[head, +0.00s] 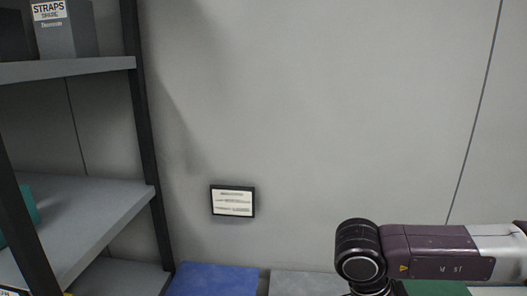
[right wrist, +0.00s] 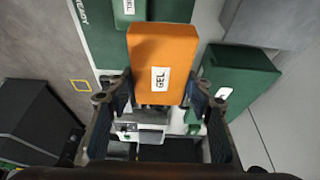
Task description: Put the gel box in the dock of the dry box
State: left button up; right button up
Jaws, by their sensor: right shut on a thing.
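The orange gel box (right wrist: 162,45), with a white "GEL" label, is held between the fingers of my right gripper (right wrist: 160,92) in the right wrist view. One finger is on each side of it. Behind and below the gel box is a green and white unit (right wrist: 148,134) with a small panel, partly hidden. I cannot tell whether it is the dry box, and no dock is clearly visible. In the head view my right arm shows at the lower right, but its gripper is below the frame. My left gripper is in neither view.
A green box (right wrist: 238,78) stands right of the gel box, and another labelled green box (right wrist: 128,12) is above it. A dark box (right wrist: 35,122) is at the left. The head view shows a shelf rack (head: 95,215), a wall sign (head: 232,201) and a blue surface (head: 213,280).

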jog(key=n, duration=0.1)
jog(key=n+t, duration=0.1)
jog(key=n, duration=0.1)
jog(key=a+n, duration=0.1)
jog(key=shift+w+a+n+t, duration=0.1)
jog(key=shift+w+n+t, duration=0.2)
jog(key=shift+t, duration=0.1)
jog(key=n, duration=0.1)
jog(key=n+t+y, duration=0.1)
jog(key=n, duration=0.1)
jog(key=w+a+n, duration=0.1)
jog(key=shift+r+n+t, duration=0.25)
jog(key=shift+n+t, duration=0.05)
jog(key=n, duration=0.1)
jog(key=n+y, duration=0.1)
jog(key=n, duration=0.1)
jog(key=w+a+r+n+t, duration=0.1)
jog(key=n, duration=0.1)
jog(key=shift+w+y, duration=0.1)
jog(key=shift+y, duration=0.3)
jog(key=n, duration=0.1)
jog(key=a+n+y, duration=0.1)
jog(key=n, duration=0.2)
jog(key=shift+w+a+r+n+t+y, duration=0.25)
jog(key=shift+w+r+n+t+y, duration=0.05)
jog(key=shift+w+r+n+y, duration=0.1)
